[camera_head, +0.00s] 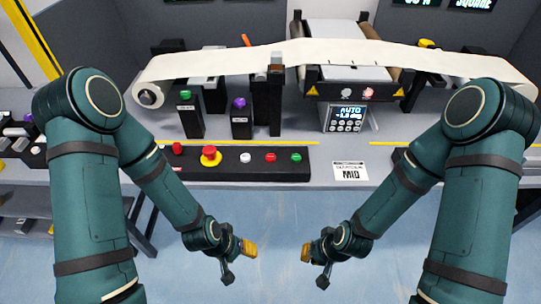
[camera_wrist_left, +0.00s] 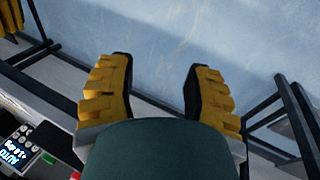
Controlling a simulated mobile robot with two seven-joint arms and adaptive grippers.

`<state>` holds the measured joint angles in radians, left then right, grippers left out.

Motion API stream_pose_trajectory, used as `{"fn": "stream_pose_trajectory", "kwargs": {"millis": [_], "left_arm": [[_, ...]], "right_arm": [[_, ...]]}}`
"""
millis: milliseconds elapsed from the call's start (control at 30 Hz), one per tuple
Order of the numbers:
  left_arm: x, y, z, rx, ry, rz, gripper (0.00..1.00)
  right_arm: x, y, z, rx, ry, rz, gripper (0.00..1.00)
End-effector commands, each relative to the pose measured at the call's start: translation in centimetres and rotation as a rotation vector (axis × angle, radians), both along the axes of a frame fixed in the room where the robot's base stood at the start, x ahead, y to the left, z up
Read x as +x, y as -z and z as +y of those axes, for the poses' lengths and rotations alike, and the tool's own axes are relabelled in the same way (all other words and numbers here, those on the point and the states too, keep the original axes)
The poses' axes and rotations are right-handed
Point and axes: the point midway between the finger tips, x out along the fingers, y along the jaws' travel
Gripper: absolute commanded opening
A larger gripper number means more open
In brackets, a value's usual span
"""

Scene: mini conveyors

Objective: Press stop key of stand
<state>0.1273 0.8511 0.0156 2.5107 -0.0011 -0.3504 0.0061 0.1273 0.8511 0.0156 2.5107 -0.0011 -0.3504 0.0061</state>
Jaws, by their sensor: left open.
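A black control bar (camera_head: 228,169) lies along the front of the table. It carries a large red mushroom button on a yellow base (camera_head: 209,156), a white button (camera_head: 245,157), red buttons (camera_head: 270,157) and a green button (camera_head: 296,157). Behind it stand two black posts, one with a green knob (camera_head: 185,95) and one with a purple knob (camera_head: 239,103). I cannot tell which is the stop key. My left gripper (camera_head: 246,249) is in front of and below the table edge, apart from everything; its open yellow fingers (camera_wrist_left: 157,80) are empty. My right gripper (camera_head: 306,252) is nearby, its opening unclear.
A keypad with an AUTO display (camera_head: 346,118) stands under the roller machine (camera_head: 350,88). A white web (camera_head: 220,66) runs across above the posts. A MID card (camera_head: 350,171) lies on the table. The floor (camera_head: 275,215) before the table is clear.

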Motion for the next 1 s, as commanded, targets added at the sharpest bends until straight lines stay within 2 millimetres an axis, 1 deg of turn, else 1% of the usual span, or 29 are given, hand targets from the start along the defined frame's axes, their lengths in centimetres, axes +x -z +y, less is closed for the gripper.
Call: {"fn": "stream_pose_trajectory", "kwargs": {"millis": [33, 67, 100, 133, 1000], "left_arm": [[0.00, 0.00, 0.00, 0.000, 0.000, 0.000, 0.28], [0.00, 0.00, 0.00, 0.000, 0.000, 0.000, 0.17], [0.00, 0.00, 0.00, 0.000, 0.000, 0.000, 0.03], [0.00, 0.00, 0.00, 0.000, 0.000, 0.000, 0.00], [0.00, 0.00, 0.00, 0.000, 0.000, 0.000, 0.00]], "right_arm": [[0.00, 0.00, 0.00, 0.000, 0.000, 0.000, 0.00], [0.00, 0.00, 0.00, 0.000, 0.000, 0.000, 0.00], [0.00, 0.00, 0.00, 0.000, 0.000, 0.000, 0.00], [0.00, 0.00, 0.00, 0.000, 0.000, 0.000, 0.00], [0.00, 0.00, 0.00, 0.000, 0.000, 0.000, 0.00]]}}
